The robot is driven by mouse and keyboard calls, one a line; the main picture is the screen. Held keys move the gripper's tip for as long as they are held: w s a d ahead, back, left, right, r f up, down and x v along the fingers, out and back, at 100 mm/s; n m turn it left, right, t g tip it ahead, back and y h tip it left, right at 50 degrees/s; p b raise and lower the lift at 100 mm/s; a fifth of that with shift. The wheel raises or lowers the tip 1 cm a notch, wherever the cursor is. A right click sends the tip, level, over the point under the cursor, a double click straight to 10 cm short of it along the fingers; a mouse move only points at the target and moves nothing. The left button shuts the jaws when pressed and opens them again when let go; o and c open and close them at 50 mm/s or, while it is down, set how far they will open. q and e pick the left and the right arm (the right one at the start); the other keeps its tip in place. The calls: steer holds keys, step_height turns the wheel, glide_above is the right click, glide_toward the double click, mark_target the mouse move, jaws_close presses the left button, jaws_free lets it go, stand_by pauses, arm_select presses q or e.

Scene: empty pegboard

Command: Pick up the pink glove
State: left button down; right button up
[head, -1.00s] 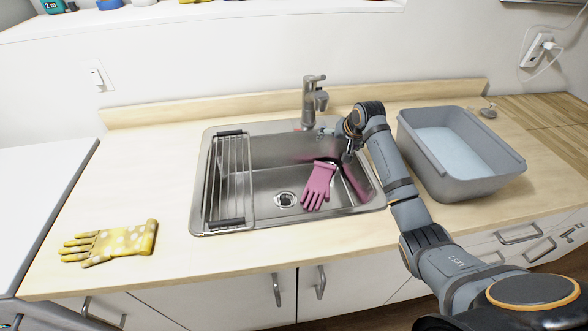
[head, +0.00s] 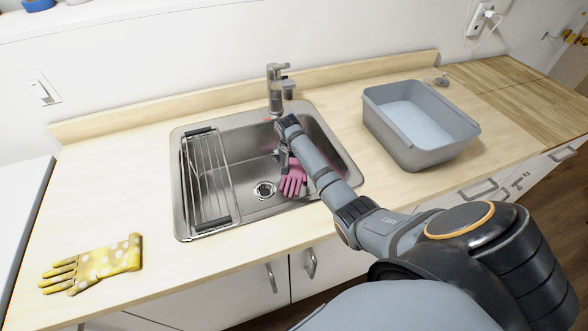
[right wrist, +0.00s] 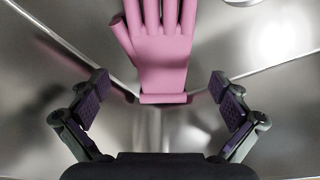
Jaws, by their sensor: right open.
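The pink glove (head: 293,181) lies in the steel sink (head: 243,147), to the right of the drain. In the head view my right arm covers part of it. In the right wrist view the glove (right wrist: 163,50) is at the top middle, fingers pointing up and its cuff edge nearest me. My right gripper (right wrist: 160,100) is open, one finger on each side, with the cuff just ahead of the gap. Nothing is between the fingers. In the head view my right gripper (head: 283,158) is over the sink, largely hidden by its own arm. My left gripper is not in view.
A wire rack (head: 207,178) spans the sink's left side. The faucet (head: 276,88) stands behind the sink. A grey tub (head: 420,125) stands right of it. A yellow dotted glove (head: 93,265) lies on the counter at left. The counter between is clear.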

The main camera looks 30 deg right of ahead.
mark_target(294, 170)
steer(key=x, duration=0.4)
steer(key=shift+w+a+f, duration=0.1)
steer(key=shift+f, duration=0.1)
steer(key=c, duration=1.2)
